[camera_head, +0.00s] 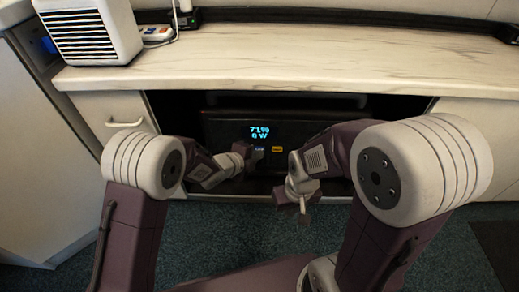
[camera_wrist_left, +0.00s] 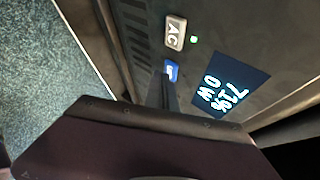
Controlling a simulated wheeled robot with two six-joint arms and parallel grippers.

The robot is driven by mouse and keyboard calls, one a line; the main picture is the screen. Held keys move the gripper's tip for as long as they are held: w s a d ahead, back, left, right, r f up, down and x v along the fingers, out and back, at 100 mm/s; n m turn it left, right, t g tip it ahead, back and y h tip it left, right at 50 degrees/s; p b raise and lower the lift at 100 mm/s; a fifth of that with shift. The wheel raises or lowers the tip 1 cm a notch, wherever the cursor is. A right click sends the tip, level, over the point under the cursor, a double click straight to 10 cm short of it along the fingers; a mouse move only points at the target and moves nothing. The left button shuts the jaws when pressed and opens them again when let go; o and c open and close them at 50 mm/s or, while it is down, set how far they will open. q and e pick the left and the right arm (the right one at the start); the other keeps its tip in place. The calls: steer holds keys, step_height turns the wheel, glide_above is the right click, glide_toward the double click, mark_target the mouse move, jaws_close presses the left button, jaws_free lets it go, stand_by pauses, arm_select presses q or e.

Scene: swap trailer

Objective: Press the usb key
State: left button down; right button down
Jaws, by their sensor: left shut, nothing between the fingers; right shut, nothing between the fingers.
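A black power station (camera_head: 225,127) sits in the open bay under the counter, with a lit display (camera_head: 259,132) reading 71% and 0 W. The small blue usb key (camera_head: 259,149) is below the display. It also shows in the left wrist view (camera_wrist_left: 171,71), partly covered by my finger. My left gripper (camera_head: 247,151) is shut and empty, its tip right at the key's edge; I cannot tell whether it touches. My right gripper (camera_head: 304,207) is shut and empty, pointing down in front of the bay, right of the key.
An AC key (camera_wrist_left: 174,32) with a small green light (camera_wrist_left: 194,40) beside it is next to the usb key. The counter (camera_head: 300,60) overhangs the bay. A white heater (camera_head: 88,30) and a power strip (camera_head: 157,32) stand on it at left.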

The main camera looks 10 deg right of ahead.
arm_select(q)
steer(key=shift+w+d, duration=0.1)
steer(key=shift+w, duration=0.2)
stand_by(0.5)
steer(key=shift+s+a+b, duration=0.25)
steer(key=shift+s+b, duration=0.05)
steer(key=shift+s, duration=0.55)
steer(key=s+b, duration=0.1)
steer(key=s, duration=0.1)
steer(key=s+a+b, duration=0.1)
steer(key=s, duration=0.1)
steer(key=shift+s+a, duration=0.2)
steer(key=shift+s, duration=0.2)
